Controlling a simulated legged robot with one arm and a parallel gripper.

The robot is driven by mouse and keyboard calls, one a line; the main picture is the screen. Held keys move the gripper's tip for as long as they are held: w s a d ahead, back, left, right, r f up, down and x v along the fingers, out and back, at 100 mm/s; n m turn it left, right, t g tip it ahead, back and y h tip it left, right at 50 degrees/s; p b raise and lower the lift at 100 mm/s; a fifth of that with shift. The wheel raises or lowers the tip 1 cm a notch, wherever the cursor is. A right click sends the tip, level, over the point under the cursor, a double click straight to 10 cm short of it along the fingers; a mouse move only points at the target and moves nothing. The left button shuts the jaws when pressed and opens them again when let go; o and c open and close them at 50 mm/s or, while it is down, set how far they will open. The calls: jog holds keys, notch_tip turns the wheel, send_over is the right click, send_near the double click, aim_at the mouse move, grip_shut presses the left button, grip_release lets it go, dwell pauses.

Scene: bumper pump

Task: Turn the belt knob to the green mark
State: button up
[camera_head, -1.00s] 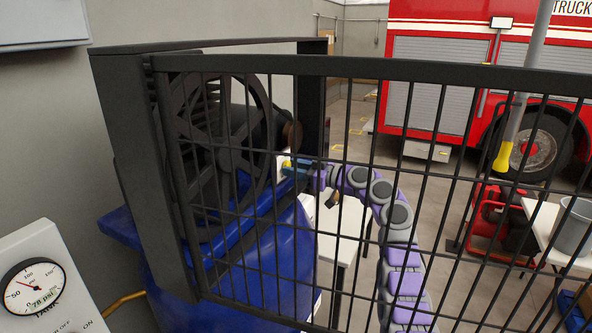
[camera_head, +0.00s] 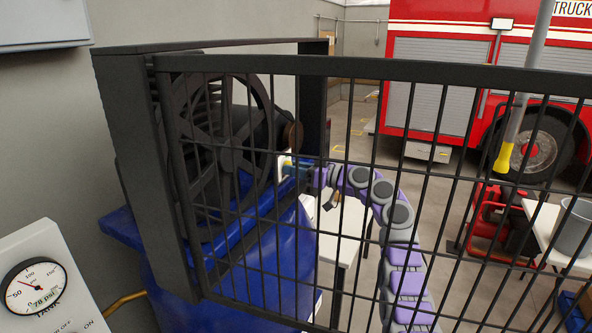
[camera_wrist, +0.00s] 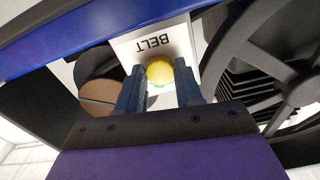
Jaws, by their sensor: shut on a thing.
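The yellow belt knob (camera_wrist: 160,72) sits on a white plate marked BELT (camera_wrist: 152,44), which appears upside down in the wrist view. My gripper (camera_wrist: 161,92) has one blue finger on each side of the knob and is shut on it. A small greenish patch shows at the knob's near edge; I cannot tell whether it is the green mark. In the head view my gripper (camera_head: 290,169) reaches behind the mesh guard to the white plate (camera_head: 284,167), and the knob is too small and covered to make out.
A black mesh guard (camera_head: 400,68) stands between the head camera and my arm. A large spoked wheel (camera_head: 225,155) is left of the gripper, above the blue tank (camera_head: 285,270). A gauge panel (camera_head: 35,285) is at lower left. A red truck (camera_head: 440,75) stands behind.

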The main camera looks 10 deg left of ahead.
jog(key=o, duration=0.7)
jog(key=shift+w+r, duration=0.1)
jog(key=shift+c, duration=0.2)
jog(key=o, duration=0.4)
jog(key=shift+w, duration=0.1)
jog(key=b+v, duration=0.1)
jog(key=v, duration=1.6)
jog(key=shift+d+b, duration=0.25)
jog(key=shift+b, duration=0.05)
jog(key=shift+a, duration=0.1)
